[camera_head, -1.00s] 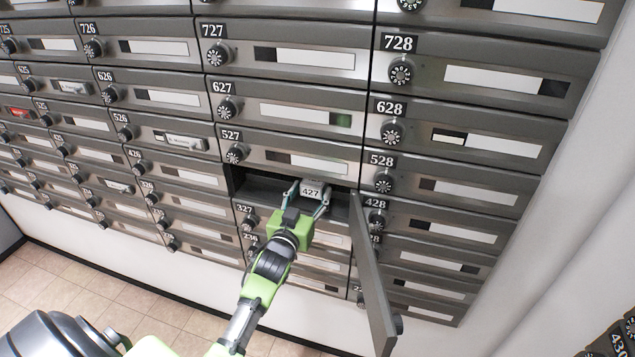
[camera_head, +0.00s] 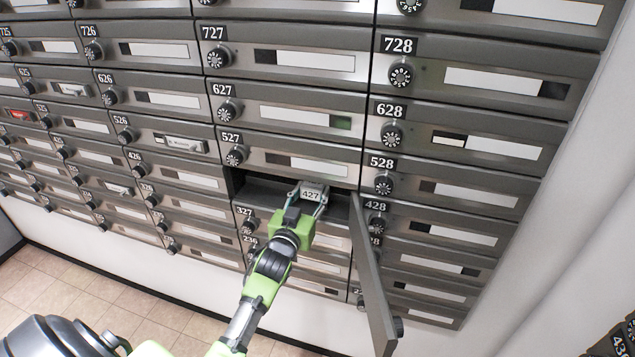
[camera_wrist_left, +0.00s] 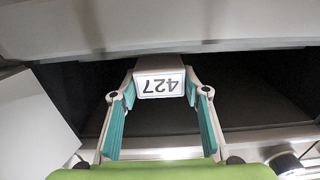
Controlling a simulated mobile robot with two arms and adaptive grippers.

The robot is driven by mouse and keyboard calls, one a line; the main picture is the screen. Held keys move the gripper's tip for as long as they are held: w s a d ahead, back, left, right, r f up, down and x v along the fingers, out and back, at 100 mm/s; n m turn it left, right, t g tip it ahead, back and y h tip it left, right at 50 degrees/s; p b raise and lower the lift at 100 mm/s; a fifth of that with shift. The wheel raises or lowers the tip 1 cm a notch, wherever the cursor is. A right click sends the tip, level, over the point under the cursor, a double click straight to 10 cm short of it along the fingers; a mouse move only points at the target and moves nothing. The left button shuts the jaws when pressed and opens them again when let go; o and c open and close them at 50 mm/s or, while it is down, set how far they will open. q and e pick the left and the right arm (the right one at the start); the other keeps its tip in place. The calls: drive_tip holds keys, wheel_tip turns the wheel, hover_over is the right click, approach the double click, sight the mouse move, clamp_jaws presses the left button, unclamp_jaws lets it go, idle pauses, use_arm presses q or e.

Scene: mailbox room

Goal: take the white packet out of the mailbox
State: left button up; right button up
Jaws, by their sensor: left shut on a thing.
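The white packet (camera_head: 313,187), marked 427, is in the open mailbox (camera_head: 262,189) below door 527. My left gripper (camera_head: 308,192) reaches in from the front with its fingers on either side of the packet, shut on it. In the left wrist view the packet (camera_wrist_left: 160,76) appears upside down between the fingertips of my left gripper (camera_wrist_left: 161,88), in front of the dark compartment (camera_wrist_left: 245,90). Its far part is hidden. My right gripper is not in view.
The mailbox's door (camera_head: 371,275) hangs open to the right of my left arm, and its panel shows at the left of the wrist view (camera_wrist_left: 35,120). Closed mailboxes with round dials surround the opening. A white wall (camera_head: 560,240) stands at the right; tiled floor (camera_head: 60,295) lies lower left.

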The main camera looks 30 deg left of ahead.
use_arm(q)
drive_tip(key=shift+r, duration=0.15)
drive_tip(key=shift+r+p, duration=0.2)
drive_tip(key=shift+p, duration=0.15)
drive_tip(key=shift+s+d, duration=0.1)
drive_tip(key=shift+s, duration=0.2)
drive_tip(key=p+v, duration=0.6)
drive_tip(key=v, duration=0.8)
drive_tip(key=shift+s+p, duration=0.2)
drive_tip(key=shift+p, duration=0.15)
drive_tip(key=shift+f, duration=0.1)
